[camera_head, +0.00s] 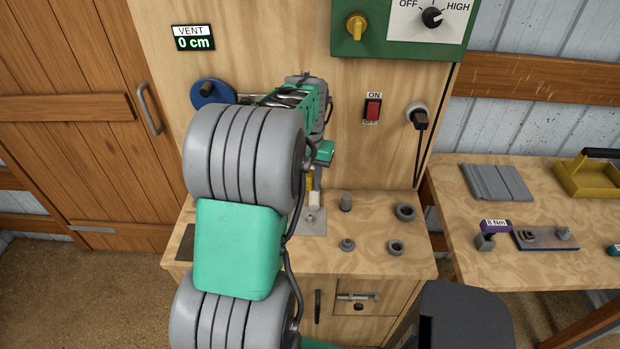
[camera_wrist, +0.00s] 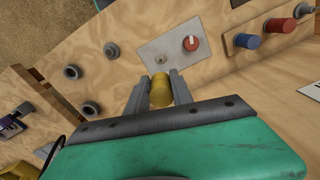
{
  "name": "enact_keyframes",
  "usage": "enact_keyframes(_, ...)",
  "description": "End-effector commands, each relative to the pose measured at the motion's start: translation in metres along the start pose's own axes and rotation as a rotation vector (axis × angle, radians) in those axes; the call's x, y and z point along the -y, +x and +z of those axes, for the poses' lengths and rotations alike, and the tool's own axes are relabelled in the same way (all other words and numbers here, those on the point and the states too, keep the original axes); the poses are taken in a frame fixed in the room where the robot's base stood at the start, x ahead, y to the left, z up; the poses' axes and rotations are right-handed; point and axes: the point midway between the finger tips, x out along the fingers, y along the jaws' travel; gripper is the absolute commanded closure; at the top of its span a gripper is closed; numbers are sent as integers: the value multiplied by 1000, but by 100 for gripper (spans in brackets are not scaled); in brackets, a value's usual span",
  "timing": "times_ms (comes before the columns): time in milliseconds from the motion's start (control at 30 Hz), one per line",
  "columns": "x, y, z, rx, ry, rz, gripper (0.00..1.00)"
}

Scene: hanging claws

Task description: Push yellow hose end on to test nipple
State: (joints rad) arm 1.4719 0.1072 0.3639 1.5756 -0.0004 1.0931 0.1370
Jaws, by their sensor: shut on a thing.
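My gripper (camera_wrist: 160,88) is shut on the yellow hose end (camera_wrist: 159,91), a short yellow cylinder between the two grey fingers. In the head view the yellow hose end (camera_head: 310,181) shows as a thin strip beside my arm, above the bench. A grey metal plate (camera_wrist: 166,47) lies just beyond the fingertips in the wrist view. It carries a red round fitting (camera_wrist: 190,43) with a white mark. The plate also shows in the head view (camera_head: 313,226). I cannot clearly make out the test nipple, or whether the hose end touches it.
Several grey round fittings stand on the bench, including a ring (camera_head: 404,211) and a low knob (camera_head: 347,244). A blue cylinder (camera_wrist: 247,41) and a red cylinder (camera_wrist: 273,26) stand beyond the plate. A red switch (camera_head: 372,109) and a "0 cm" vent display (camera_head: 194,43) are on the panel.

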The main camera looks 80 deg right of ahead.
Motion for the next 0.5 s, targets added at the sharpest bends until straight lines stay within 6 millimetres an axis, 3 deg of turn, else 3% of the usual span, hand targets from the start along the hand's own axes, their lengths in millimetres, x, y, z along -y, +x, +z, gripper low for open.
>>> enact_keyframes(500,0,65,1,4,-1,0,100)
